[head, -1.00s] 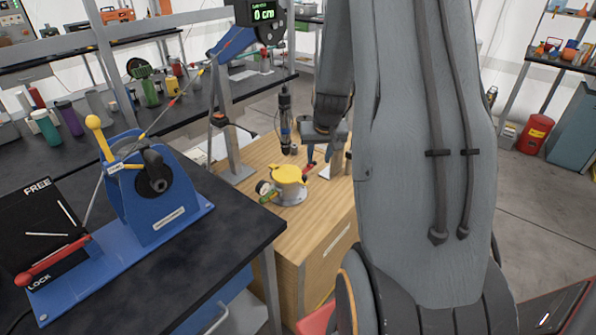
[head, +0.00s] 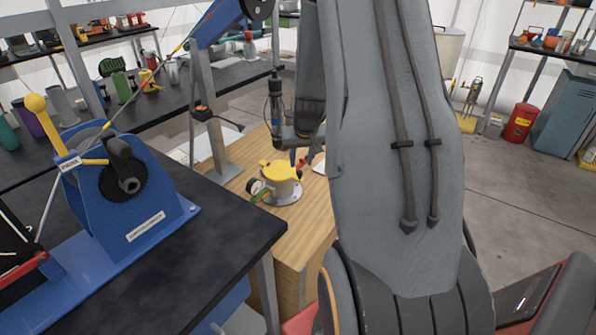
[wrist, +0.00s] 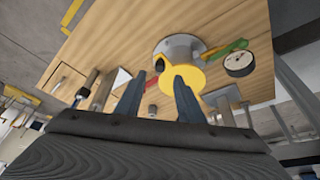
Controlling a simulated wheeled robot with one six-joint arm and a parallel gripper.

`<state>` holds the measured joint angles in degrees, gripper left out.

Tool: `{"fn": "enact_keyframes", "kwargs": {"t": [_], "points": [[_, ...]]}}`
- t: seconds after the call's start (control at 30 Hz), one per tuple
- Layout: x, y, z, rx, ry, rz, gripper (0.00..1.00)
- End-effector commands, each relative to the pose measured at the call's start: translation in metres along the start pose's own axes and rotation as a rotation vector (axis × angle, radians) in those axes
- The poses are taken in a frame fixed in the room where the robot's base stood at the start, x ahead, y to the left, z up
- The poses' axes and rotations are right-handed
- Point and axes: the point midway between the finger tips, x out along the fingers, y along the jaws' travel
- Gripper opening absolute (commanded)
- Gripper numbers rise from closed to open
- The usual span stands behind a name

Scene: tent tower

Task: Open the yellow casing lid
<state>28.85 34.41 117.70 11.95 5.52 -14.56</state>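The yellow casing lid (head: 280,171) sits shut on a round grey metal casing (head: 284,194) on the wooden bench top. In the wrist view the lid (wrist: 186,76) is just beyond my right fingertip, which overlaps it in the picture; I cannot tell whether they touch. My gripper (wrist: 158,78) is open, with a clear gap between its two dark fingers. In the head view my gripper (head: 298,154) is above and behind the lid, partly hidden by my arm. A small red part (wrist: 152,83) shows between the fingers in the wrist view.
A dial gauge (head: 256,187) and a green handle (wrist: 228,48) are at the casing's side. A blue winch (head: 130,190) with a yellow-knobbed lever stands on the black table (head: 225,232) at left.

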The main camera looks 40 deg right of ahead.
Motion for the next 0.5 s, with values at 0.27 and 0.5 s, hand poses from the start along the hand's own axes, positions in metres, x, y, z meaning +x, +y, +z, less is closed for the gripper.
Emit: {"fn": "enact_keyframes", "kwargs": {"t": [0.27, 0.5], "points": [[0.044, 0.0, 0.001, -0.001, -0.002, 0.0, 0.35], [0.063, -0.002, 0.001, -0.003, -0.001, -0.001, 0.35]]}}
